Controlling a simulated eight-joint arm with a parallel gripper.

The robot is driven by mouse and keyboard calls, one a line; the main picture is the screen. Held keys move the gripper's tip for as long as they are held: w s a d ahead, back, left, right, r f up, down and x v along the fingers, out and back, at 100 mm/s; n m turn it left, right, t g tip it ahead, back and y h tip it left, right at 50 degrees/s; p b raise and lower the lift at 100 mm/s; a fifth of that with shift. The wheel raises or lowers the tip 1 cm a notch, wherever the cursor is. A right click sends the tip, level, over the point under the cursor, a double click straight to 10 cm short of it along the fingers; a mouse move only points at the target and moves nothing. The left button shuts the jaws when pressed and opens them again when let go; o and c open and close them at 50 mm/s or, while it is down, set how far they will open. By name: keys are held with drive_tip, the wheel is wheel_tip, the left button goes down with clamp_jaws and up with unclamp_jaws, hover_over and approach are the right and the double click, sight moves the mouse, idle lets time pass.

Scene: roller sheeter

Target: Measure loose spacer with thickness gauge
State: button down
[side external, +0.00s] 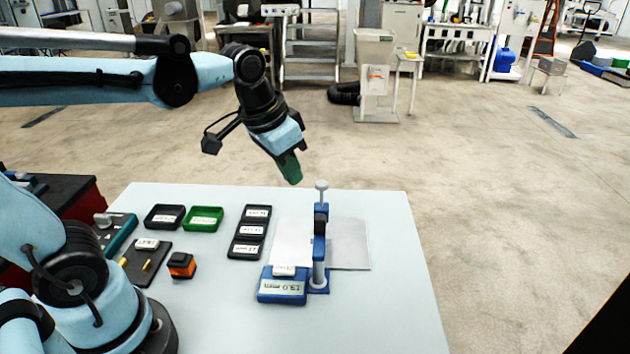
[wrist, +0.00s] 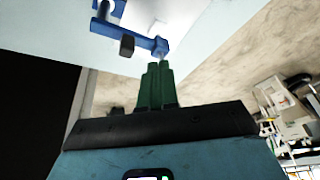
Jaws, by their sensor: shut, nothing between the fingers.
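The thickness gauge (side external: 320,250) is a blue upright frame with a pale plunger, standing near the table's right side. Its blue readout box (side external: 282,291) shows a figure in mm that I cannot read surely. The gauge also shows upside down at the top of the wrist view (wrist: 143,40). My gripper (side external: 294,181) has green fingers, shut and empty, in the air above and behind the gauge. The closed fingers show in the wrist view (wrist: 157,66). I cannot make out which item is the loose spacer.
A black tray (side external: 149,223), a green tray (side external: 204,227) and a column of black labelled trays (side external: 245,240) stand left of the gauge. A dark plate with yellow pegs (side external: 156,277) and an orange-black block (side external: 182,265) lie further left. The table's front right (side external: 380,315) is clear.

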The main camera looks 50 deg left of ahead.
sight(320, 217)
drive_tip(key=shift+s+a+f+n+t, duration=0.1)
drive_tip(key=shift+s+f+n+t, duration=0.25)
drive_tip(key=shift+s+f+t, duration=0.6)
drive_tip(key=shift+s+a+f+n+t, duration=0.1)
drive_tip(key=shift+s+f+n+t, duration=0.25)
drive_tip(key=shift+s+f+t, duration=0.7)
drive_tip(key=shift+s+r+g, duration=0.2)
drive_tip(key=shift+g, duration=0.2)
drive_tip(key=c, duration=1.6)
unclamp_jaws()
drive_tip(key=shift+o, duration=1)
drive_tip(key=shift+w+d+r, duration=0.1)
drive_tip(key=shift+w+r, duration=0.1)
drive_tip(key=shift+r, duration=0.05)
drive_tip(key=o, duration=0.4)
drive_tip(key=w+d+r+m+g, duration=0.1)
drive_tip(key=r+m+g, duration=0.1)
drive_tip(key=w+d+r+m+g, duration=0.2)
drive_tip(key=m, duration=0.1)
drive_tip(key=w+d+r+m+g, duration=0.1)
drive_tip(key=w+r+m+g, duration=0.1)
drive_tip(key=shift+w+d+r+m, duration=0.1)
drive_tip(key=shift+w+d+m, duration=0.2)
drive_tip(key=shift+m, duration=0.1)
drive_tip(key=shift+o, duration=0.2)
drive_tip(key=shift+m+g, duration=0.6)
drive_tip(key=f, duration=1.1)
drive_tip(key=shift+w+d+f, duration=0.25)
drive_tip(key=shift+d, duration=0.15)
